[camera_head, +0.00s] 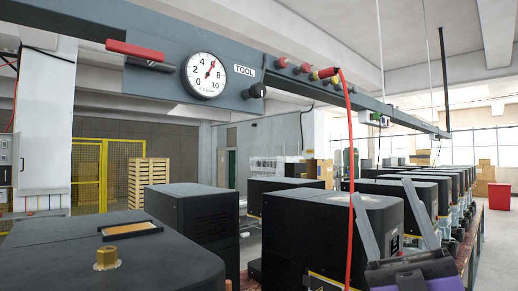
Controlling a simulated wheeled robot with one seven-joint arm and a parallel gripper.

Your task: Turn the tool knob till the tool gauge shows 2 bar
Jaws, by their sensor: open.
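The tool gauge (206,74) is a round white dial on the grey overhead beam. Its red needle points up and to the right, near where 6 would be; the exact reading is too small to tell. A white TOOL label (244,71) is right of it. The black tool knob (257,91) sticks out of the beam just below and right of the label. My gripper (382,189) is at the lower right, its two grey fingers pointing up and spread apart with nothing between them. It is well below and right of the knob, not touching it.
A red-handled lever (135,50) sits left of the gauge. Red and brass fittings (305,69) are on the beam, and a red hose (350,170) hangs between knob and gripper. Black machines (330,215) fill the lower view. The space directly under the knob looks clear.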

